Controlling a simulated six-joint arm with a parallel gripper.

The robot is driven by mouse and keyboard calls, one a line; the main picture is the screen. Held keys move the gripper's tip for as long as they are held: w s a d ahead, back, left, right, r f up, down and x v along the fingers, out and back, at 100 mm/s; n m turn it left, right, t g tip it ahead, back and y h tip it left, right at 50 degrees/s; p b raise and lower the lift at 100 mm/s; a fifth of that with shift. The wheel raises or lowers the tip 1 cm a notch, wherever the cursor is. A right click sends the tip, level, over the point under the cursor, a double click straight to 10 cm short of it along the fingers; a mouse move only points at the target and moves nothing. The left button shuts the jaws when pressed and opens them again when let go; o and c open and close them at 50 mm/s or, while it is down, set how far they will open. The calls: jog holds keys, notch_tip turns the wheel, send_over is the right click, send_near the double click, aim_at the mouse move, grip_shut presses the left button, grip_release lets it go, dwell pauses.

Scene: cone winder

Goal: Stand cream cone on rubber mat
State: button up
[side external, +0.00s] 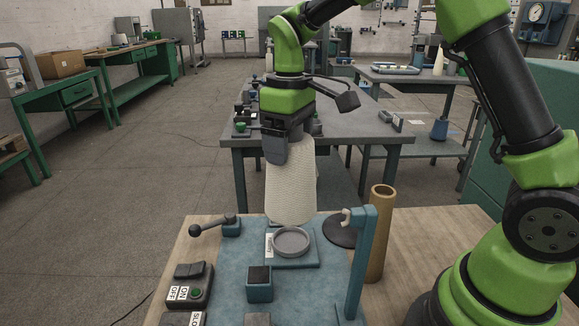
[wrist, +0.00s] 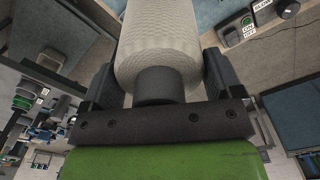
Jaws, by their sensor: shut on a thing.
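The cream cone (side external: 291,182) hangs upright below my gripper (side external: 288,143), above the workbench and close to the grey ring dish (side external: 291,253). In the wrist view the cone (wrist: 162,38) extends away from my gripper (wrist: 160,84), whose two dark fingers are shut on it at its dark end. A flat dark round mat, seemingly the rubber mat (side external: 340,234), lies on the bench just right of the cone's lower end. Its right part is hidden behind a blue post. The cone appears clear of the mat; its exact height is hard to tell.
The blue post (side external: 359,265) and a tall brown tube (side external: 380,233) stand close right of the mat. A black-knobbed lever (side external: 212,226) is left of the dish. A switch box (side external: 188,287) and a small blue block (side external: 260,286) are nearer the front.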

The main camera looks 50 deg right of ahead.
jog(key=shift+r, duration=4.65)
jog(key=shift+s+d+f, duration=1)
jog(key=shift+d+f, duration=1.2)
jog(key=shift+f, duration=0.1)
jog(key=shift+s+d+f, duration=1)
jog(key=shift+d+f, duration=1.15)
jog(key=shift+f, duration=0.1)
jog(key=shift+s+d+f, duration=1)
jog(key=shift+d+f, duration=1.2)
jog(key=shift+f, duration=0.3)
jog(key=shift+f, duration=1.45)
